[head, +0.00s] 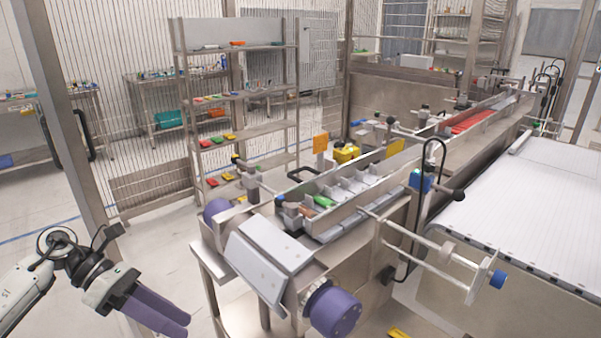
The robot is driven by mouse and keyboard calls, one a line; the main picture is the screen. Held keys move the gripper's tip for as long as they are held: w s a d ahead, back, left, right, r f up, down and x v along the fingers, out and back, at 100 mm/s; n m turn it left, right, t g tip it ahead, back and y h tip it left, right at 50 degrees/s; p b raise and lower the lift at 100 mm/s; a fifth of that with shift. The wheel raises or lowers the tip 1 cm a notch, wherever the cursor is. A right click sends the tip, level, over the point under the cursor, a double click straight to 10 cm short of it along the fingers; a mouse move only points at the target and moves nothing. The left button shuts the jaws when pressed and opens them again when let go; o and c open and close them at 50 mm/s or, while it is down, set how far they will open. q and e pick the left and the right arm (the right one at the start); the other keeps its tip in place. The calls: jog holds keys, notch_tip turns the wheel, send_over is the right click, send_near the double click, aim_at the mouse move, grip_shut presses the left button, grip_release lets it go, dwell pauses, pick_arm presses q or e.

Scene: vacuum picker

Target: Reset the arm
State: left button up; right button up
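My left arm comes in from the lower left, and its gripper (165,315) has two purple fingers pointing down to the right. The fingers lie close side by side with no clear gap, and nothing shows between them. The gripper hangs in free air left of the steel conveyor machine (262,262) and is apart from it. My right arm and gripper are not in view.
The machine has a purple roller end (335,310) and a channel holding grey packs (350,190). A white belt (535,195) runs at the right. A steel shelf (250,132) with small coloured parts stands behind. A steel post (65,115) rises behind my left arm.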

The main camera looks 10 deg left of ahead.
pick_arm(q)
jog(key=w+a+r+n+t, duration=0.3)
jog(key=w+r+n+t, duration=0.5)
jog(key=w+r, duration=0.1)
jog(key=w+a+r+n+t, duration=0.3)
jog(key=w+r+n+t, duration=0.4)
jog(key=w+r, duration=0.1)
jog(key=w+a+r+n+t+y, duration=0.1)
jog(key=w+a+n+t+y, duration=0.3)
jog(key=a+n+y, duration=0.85)
jog(key=s+a+f+n+g+y, duration=0.2)
jog(key=a+f+n+g+y, duration=0.25)
jog(key=a+f+n, duration=0.55)
jog(key=s+d+f+n+g+h, duration=0.15)
jog(key=s+d+f, duration=0.25)
jog(key=d+f, duration=0.6)
jog(key=s+d+f+n+g+h, duration=0.1)
jog(key=s+d+f+g+h, duration=0.3)
jog(key=d+f, duration=0.65)
jog(key=s+d+f+n+h, duration=0.1)
jog(key=s+d+f, duration=0.5)
jog(key=s+d, duration=0.6)
jog(key=s+d+f+n+g+h, duration=0.1)
jog(key=s+d+f, duration=0.5)
jog(key=s+d, duration=0.6)
jog(key=shift+s+f+n+g+h, duration=0.15)
jog(key=shift+f+n+g+h, duration=0.15)
jog(key=shift+n+h, duration=0.3)
